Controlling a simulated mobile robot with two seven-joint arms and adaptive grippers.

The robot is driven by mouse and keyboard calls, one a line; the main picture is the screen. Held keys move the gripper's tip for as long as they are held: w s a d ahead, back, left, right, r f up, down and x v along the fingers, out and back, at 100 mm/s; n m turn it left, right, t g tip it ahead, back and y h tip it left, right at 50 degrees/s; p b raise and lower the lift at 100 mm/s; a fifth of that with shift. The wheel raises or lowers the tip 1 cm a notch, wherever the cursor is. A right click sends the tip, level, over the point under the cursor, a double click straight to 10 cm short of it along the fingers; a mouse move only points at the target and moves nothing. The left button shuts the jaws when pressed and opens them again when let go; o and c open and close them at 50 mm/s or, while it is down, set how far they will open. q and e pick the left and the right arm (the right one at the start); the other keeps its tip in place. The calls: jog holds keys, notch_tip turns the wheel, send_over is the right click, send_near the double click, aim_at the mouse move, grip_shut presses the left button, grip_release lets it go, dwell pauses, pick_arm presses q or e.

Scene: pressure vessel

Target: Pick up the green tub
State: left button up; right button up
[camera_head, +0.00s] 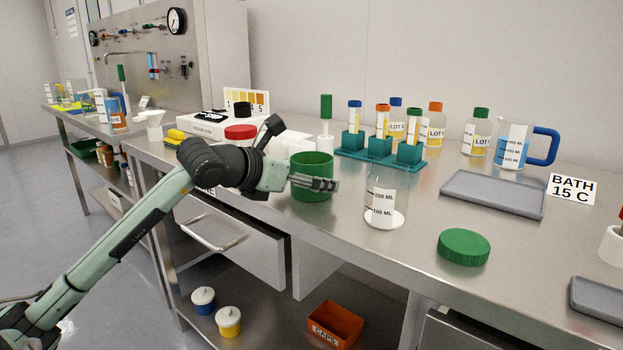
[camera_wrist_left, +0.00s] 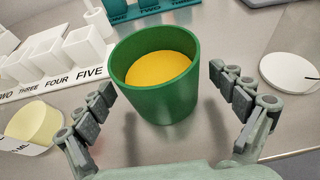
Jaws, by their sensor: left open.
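The green tub (camera_head: 312,197) stands upright and open on the steel bench, near its front edge. In the left wrist view the tub (camera_wrist_left: 165,108) shows a yellow-orange content inside. My left gripper (camera_head: 315,184) comes in from the left at the tub and partly covers it in the head view. In the left wrist view the gripper (camera_wrist_left: 161,82) is open, one finger on each side of the tub, and does not grip it. Whether a fingertip touches the wall I cannot tell. My right gripper is not in view.
A clear beaker (camera_head: 385,201) stands close right of the tub. A green lid (camera_head: 464,246) lies further right. A teal rack (camera_head: 380,155) with tubes stands behind. White numbered holders (camera_wrist_left: 55,60) stand left of the tub in the wrist view. A grey tray (camera_head: 493,194) lies to the right.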

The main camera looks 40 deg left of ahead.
pick_arm(q)
jog(key=shift+w+d+f, duration=0.1)
jog(key=shift+w+f, duration=0.15)
jog(key=shift+w, duration=0.3)
jog(key=c, duration=1.9)
jog(key=shift+r, duration=0.15)
jog(key=shift+c, duration=0.3)
jog(key=shift+r, duration=0.1)
notch_tip(320, 180, up, 10)
jog(key=shift+f, duration=0.2)
